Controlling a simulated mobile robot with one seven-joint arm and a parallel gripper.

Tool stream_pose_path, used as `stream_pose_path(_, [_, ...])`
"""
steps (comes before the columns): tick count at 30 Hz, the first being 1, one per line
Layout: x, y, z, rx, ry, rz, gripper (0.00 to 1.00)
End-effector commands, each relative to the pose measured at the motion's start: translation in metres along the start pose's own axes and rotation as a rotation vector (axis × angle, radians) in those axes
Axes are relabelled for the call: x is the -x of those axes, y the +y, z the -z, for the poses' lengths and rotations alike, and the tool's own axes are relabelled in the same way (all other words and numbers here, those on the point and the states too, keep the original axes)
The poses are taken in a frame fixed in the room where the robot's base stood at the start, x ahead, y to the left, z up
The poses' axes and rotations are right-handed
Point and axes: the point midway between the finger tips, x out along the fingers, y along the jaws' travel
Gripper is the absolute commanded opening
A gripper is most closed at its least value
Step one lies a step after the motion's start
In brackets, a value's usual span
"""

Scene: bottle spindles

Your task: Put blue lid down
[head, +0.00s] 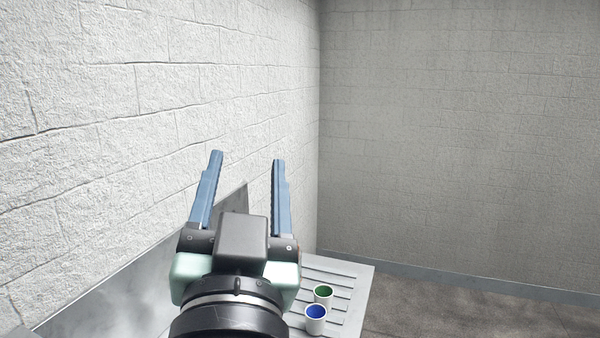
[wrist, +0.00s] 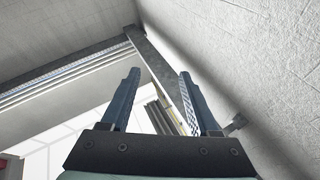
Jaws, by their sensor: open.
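My gripper (head: 246,158) is open and raised, its two blue fingers pointing up near the white block wall. Nothing shows between the fingers in the head view or in the wrist view (wrist: 160,74). At the lower right of my gripper, a white cup-like container with a blue top or inside (head: 316,314) stands on a slatted surface. A similar white one with a green top or inside (head: 323,292) stands just behind it. I cannot tell whether the blue is a lid or the cup's inside. No separate blue lid shows in the wrist view.
The slatted grey surface (head: 345,282) ends at its right edge, with dark floor (head: 440,305) beyond. A metal panel (head: 95,292) runs along the left wall behind my gripper. The slats right of the cups are clear.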

Motion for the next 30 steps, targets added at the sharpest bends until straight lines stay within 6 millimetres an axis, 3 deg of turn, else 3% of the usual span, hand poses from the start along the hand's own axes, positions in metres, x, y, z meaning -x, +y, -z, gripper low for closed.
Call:
stream_pose_path(1, [0.005, 0.006, 0.042, 0.056, 0.117, 0.001, 0.62])
stream_pose_path(3, [0.015, 0.011, 0.086, 0.13, 0.25, -0.001, 0.62])
stream_pose_path(6, [0.03, 0.014, 0.128, 0.209, 0.38, -0.011, 0.62])
stream_pose_path(9, [0.039, 0.015, 0.148, 0.248, 0.443, -0.017, 0.62])
stream_pose_path(19, [0.04, 0.015, 0.151, 0.257, 0.454, -0.018, 0.62])
stream_pose_path(25, [0.05, 0.019, 0.125, 0.254, 0.452, -0.016, 0.62])
stream_pose_path(29, [0.049, 0.019, 0.126, 0.253, 0.452, -0.015, 0.62])
stream_pose_path(30, [0.049, 0.019, 0.127, 0.253, 0.452, -0.015, 0.56])
